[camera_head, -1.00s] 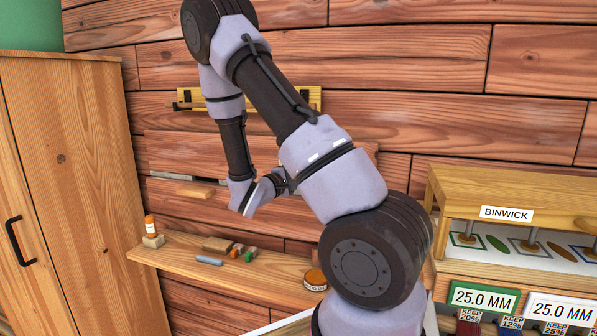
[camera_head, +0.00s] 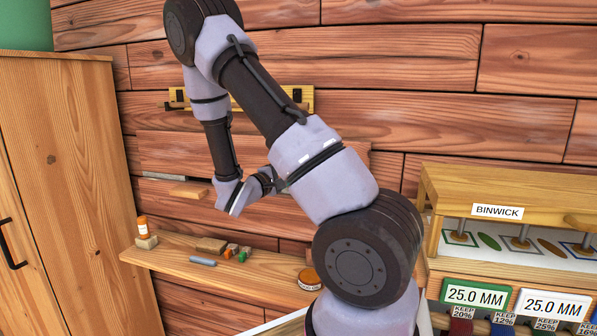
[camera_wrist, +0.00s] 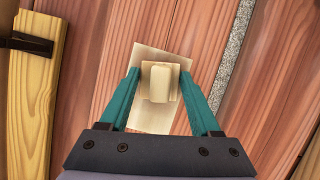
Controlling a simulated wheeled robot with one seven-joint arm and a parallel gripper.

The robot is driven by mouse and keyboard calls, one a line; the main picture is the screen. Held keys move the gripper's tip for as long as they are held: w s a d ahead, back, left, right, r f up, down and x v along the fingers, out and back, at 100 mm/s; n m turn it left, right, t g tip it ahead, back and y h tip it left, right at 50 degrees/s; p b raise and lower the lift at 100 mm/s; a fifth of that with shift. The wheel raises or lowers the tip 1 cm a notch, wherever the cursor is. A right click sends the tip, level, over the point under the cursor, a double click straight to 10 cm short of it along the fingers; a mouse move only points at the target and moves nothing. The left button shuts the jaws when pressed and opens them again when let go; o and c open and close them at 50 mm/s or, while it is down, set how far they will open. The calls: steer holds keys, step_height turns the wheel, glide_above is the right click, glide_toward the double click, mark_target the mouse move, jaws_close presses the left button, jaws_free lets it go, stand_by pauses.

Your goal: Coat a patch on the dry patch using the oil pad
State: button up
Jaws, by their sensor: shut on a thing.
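In the wrist view my gripper (camera_wrist: 160,74) has two teal fingers on either side of a small cream block, seemingly the oil pad (camera_wrist: 160,82), and is shut on it. Behind the pad a pale, tilted rectangle, likely the dry patch (camera_wrist: 154,119), lies on the reddish plank wall. The pad overlaps the middle of this patch; whether it touches cannot be told. The patch shows above and below the pad. In the head view my arm reaches toward the wall, and my fingers, the pad and the patch cannot be made out.
A wooden rail with black clips (camera_head: 291,100) is on the wall; a grey strip (camera_wrist: 231,62) runs beside the patch. Below is a shelf (camera_head: 178,262) with an orange bottle (camera_head: 142,226), small blocks and a round tin (camera_head: 309,278). A cabinet (camera_head: 70,160) stands left, a BINWICK rack (camera_head: 520,188) right.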

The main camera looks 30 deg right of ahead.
steer(key=w+a, duration=0.5)
steer(key=w, duration=0.1)
steer(key=shift+a+r, duration=0.15)
steer(key=shift+a, duration=0.1)
stand_by(0.5)
steer(key=shift+s+d, duration=4.25)
steer(key=shift+s, duration=0.1)
steer(key=shift+w+a+r, duration=0.15)
steer(key=shift+w+a, duration=0.55)
steer(key=shift+a, duration=0.05)
steer(key=shift+w+a+r, duration=0.15)
steer(key=shift+w+a, duration=0.5)
steer(key=shift+a, duration=0.1)
steer(key=w+a, duration=0.5)
steer(key=w, duration=0.1)
steer(key=shift+a, duration=0.25)
steer(key=shift+a, duration=0.1)
steer(key=shift+s+a, duration=2)
steer(key=shift+s, duration=0.15)
